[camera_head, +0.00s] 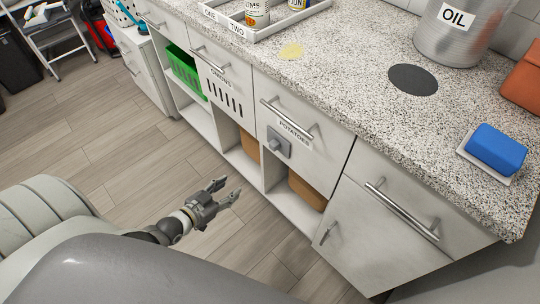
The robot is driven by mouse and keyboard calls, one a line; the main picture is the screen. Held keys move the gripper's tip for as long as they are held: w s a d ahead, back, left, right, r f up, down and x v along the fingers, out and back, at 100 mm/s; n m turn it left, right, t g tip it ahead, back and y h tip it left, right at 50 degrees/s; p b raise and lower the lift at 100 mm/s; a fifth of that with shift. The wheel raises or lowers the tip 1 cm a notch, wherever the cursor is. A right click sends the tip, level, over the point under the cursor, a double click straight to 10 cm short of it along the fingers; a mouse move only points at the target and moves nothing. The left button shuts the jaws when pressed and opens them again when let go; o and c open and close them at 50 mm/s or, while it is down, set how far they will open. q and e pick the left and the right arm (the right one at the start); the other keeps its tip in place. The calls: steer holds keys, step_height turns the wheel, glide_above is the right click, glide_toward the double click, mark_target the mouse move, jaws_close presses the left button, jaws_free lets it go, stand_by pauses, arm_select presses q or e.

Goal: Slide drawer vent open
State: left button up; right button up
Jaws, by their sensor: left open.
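The drawer front labelled POTATOES (306,130) is white and has a metal bar handle (287,118) near its top. A grey square plate with a small knob, which looks like the vent slider (278,142), sits on its lower left. No open slots show around this plate. To the left, the drawer front labelled ONIONS (215,76) shows a row of dark vertical vent slots (225,97). My left gripper (230,187) is open and empty over the floor, to the lower left of the slider and apart from the cabinet. My right gripper is out of view.
Open shelves below the drawers hold a green basket (186,72) and brown boxes (307,190). The speckled counter (345,70) overhangs the drawers and holds an OIL canister (452,35) and a blue sponge (497,148). The wooden floor (120,145) is clear.

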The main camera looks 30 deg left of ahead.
mark_target(271, 145)
arm_select(q)
steer(key=w+d+r+t+h+b, duration=0.2)
steer(key=d+r, duration=0.1)
steer(key=r, duration=0.3)
steer(key=w+d+r+t+h+b, duration=0.1)
steer(key=d+r+t+h+b, duration=0.1)
steer(key=r, duration=0.5)
steer(key=shift+m, duration=0.4)
steer(key=x, duration=0.3)
steer(key=b+x, duration=0.1)
steer(key=x, duration=0.3)
steer(key=f+x, duration=0.1)
steer(key=x, duration=0.2)
steer(key=shift+w+d, duration=0.2)
steer(key=shift+w, duration=0.1)
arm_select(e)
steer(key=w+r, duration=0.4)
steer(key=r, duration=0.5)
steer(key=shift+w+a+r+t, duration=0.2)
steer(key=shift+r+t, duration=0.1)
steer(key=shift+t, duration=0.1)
arm_select(q)
jaws_close()
